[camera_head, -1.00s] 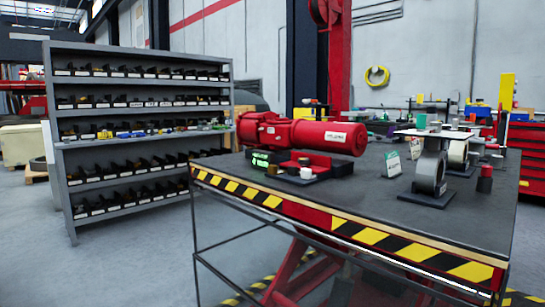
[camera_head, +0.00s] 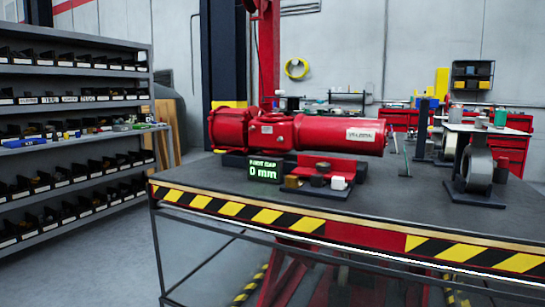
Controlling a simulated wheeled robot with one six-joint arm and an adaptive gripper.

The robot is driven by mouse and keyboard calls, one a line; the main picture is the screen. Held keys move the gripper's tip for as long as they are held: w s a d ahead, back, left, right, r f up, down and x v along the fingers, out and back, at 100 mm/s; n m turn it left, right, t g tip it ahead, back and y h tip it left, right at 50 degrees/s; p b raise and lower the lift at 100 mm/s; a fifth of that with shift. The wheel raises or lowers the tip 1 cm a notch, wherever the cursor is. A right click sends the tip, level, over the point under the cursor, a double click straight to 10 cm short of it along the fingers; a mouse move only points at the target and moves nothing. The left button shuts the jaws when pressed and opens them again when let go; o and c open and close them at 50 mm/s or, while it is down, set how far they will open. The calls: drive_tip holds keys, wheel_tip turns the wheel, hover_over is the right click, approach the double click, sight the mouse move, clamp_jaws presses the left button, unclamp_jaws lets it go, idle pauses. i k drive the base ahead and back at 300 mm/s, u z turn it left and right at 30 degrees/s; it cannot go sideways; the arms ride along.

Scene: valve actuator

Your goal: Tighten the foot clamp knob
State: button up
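The red valve actuator (camera_head: 297,132) lies on its side on a dark base on the workbench. A small black display (camera_head: 265,170) in front of it shows "0 mm" in green under a line that looks like "FOOT GAP". In front of the red support block (camera_head: 325,168) stand small knob-like pieces: a brown one (camera_head: 291,182), a dark one (camera_head: 318,180) and a white one (camera_head: 338,183). I cannot tell which of these, if any, is the foot clamp knob. My gripper is not in view.
The workbench (camera_head: 400,212) has a yellow-black striped front edge. A grey wheel-like part (camera_head: 476,170) on a dark plate stands at its right. A grey shelf (camera_head: 75,119) with several bins stands at the left. Open floor (camera_head: 110,260) lies between shelf and bench.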

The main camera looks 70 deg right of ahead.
sight(322, 167)
drive_tip(key=i, duration=0.55)
drive_tip(key=z, duration=2.6)
